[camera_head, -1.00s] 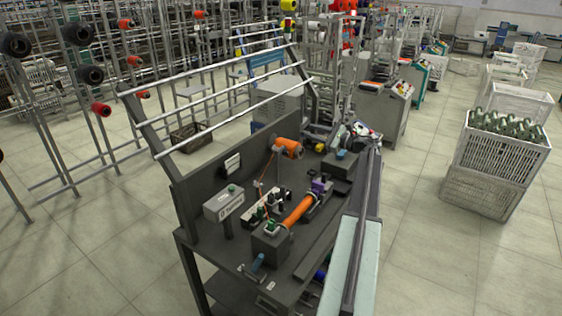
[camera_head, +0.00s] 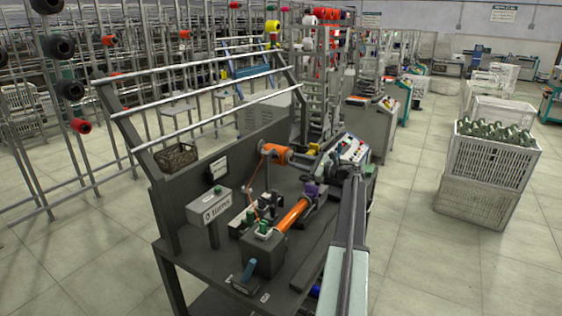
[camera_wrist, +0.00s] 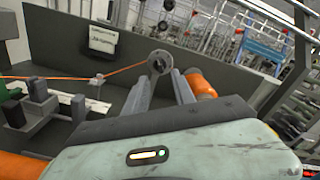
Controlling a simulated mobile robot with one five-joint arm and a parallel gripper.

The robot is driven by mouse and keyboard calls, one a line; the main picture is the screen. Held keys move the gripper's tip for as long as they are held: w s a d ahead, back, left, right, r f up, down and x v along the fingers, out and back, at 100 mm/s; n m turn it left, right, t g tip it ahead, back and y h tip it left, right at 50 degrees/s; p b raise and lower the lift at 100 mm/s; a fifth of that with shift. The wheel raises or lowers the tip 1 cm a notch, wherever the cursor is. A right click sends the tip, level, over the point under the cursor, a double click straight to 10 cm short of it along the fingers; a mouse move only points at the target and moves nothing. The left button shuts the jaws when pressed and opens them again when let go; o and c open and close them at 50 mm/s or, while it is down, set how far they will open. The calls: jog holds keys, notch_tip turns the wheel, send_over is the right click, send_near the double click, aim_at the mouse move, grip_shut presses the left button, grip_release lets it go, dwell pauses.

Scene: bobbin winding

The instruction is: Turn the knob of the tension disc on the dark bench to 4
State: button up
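A round thread guide shows beyond the fingertips. In the head view my arm reaches over the bench's right side; its fingertips are not clear.
White crates (camera_head: 490,165) stand right, across open floor.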

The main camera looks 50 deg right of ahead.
aim_at(278, 156)
jog(key=x, duration=0.7)
jog(key=shift+c, duration=0.3)
grip_shut()
